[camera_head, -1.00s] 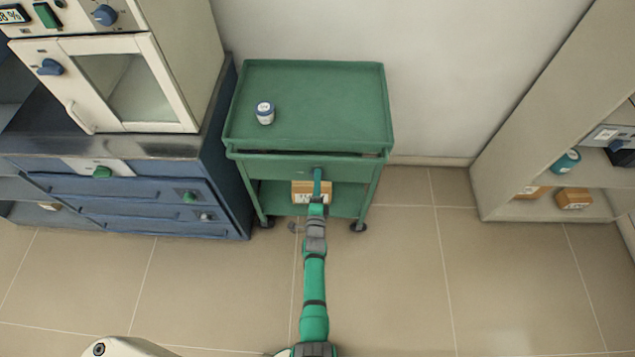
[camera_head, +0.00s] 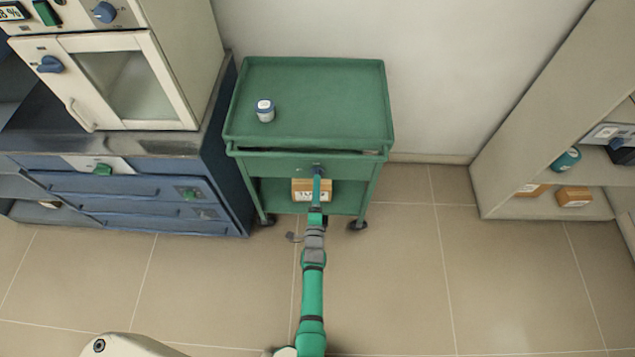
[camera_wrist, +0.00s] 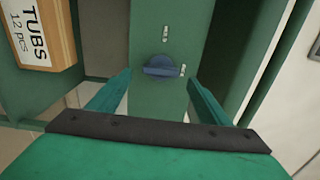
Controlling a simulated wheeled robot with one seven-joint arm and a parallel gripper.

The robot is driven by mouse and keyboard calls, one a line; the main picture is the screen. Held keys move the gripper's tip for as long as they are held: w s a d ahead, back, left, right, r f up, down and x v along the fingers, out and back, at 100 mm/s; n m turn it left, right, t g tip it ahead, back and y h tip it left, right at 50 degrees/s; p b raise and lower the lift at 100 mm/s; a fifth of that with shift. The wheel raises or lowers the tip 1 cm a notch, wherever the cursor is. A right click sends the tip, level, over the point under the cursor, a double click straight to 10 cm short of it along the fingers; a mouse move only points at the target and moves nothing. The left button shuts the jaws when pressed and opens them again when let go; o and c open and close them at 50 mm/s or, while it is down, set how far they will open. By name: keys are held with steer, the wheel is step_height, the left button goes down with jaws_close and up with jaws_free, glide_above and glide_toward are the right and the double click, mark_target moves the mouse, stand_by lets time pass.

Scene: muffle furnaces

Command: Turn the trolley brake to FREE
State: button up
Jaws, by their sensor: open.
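The green trolley (camera_head: 308,100) stands against the wall. Its brake knob (camera_wrist: 161,66) is blue, on the green front panel in the wrist view, with its grip lying nearly sideways in that picture. Two small pale labels sit by the knob, one above it and one at its right; they are too small to read. In the head view the knob (camera_head: 318,170) shows just beyond my fingertips. My gripper (camera_wrist: 158,80) is open and empty, a finger to each side of the knob and apart from it. It also shows in the head view (camera_head: 317,183).
A blue cabinet (camera_head: 215,160) is close at the left. Floor is clear to the right.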

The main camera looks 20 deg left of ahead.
steer(key=v, duration=0.6)
steer(key=shift+s+d, duration=0.15)
steer(key=shift+s, duration=0.05)
steer(key=s+d+r+n+h, duration=0.1)
steer(key=s+d+r+n, duration=0.15)
steer(key=s, duration=0.45)
steer(key=s+d+r+n+g+h, duration=0.1)
steer(key=s+d+r+n, duration=0.2)
steer(key=s, duration=0.4)
steer(key=s+d+r+n+h, duration=0.15)
steer(key=s+d, duration=0.25)
steer(key=s, duration=0.4)
steer(key=s+d+r+n, duration=0.3)
steer(key=s+r, duration=0.3)
steer(key=r, duration=0.3)
steer(key=s+d+r+n+g+h, duration=0.1)
steer(key=s+d+r+n, duration=0.2)
steer(key=r, duration=0.7)
steer(key=s+n, duration=0.2)
steer(key=s, duration=0.2)
steer(key=shift+d, duration=0.4)
